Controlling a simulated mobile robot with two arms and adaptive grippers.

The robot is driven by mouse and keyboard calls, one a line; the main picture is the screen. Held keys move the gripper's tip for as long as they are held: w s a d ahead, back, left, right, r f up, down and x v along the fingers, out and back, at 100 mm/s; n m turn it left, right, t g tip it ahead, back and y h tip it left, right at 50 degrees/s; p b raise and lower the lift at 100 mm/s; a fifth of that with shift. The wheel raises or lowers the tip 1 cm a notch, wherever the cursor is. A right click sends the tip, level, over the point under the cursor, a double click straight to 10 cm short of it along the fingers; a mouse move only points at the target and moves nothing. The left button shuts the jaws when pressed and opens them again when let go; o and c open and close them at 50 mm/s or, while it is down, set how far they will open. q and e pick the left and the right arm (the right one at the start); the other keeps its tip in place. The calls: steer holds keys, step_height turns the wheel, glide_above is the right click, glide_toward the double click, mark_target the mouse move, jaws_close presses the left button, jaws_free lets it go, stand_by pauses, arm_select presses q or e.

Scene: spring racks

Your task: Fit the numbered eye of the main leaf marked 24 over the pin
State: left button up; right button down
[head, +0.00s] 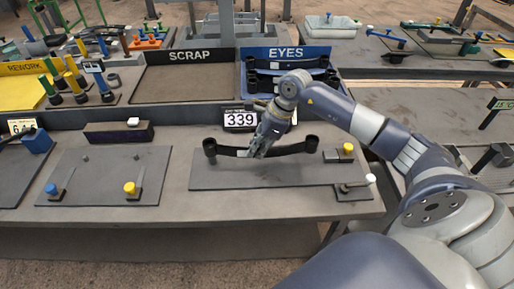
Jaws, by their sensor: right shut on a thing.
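A dark, slightly bowed main leaf (288,149) with a rolled eye at each end spans the middle of the bench in the head view. Its left eye (210,148) and right eye (312,143) both show; a small pale mark sits left of my gripper, and I cannot read a number. My right gripper (258,149) is shut on the leaf near its middle. The leaf appears above a dark plate; I cannot tell whether it touches. A yellow-topped post (347,149) and a white-tipped pin (356,184) stand to the right, apart from the leaf. My left gripper is not in view.
A sign reading 339 (240,120) stands behind the leaf. Behind are the SCRAP tray (188,84) and the blue EYES bin (285,54) holding dark leaves. At left, a dark mat (100,165) carries blue-topped and yellow-topped parts.

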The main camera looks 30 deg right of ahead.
steer(key=shift+b, duration=0.5)
stand_by(1.2)
steer(key=shift+f+b, duration=0.25)
steer(key=shift+b, duration=0.2)
stand_by(0.8)
steer(key=shift+f+b, duration=1.85)
steer(key=shift+b, duration=0.3)
stand_by(2.9)
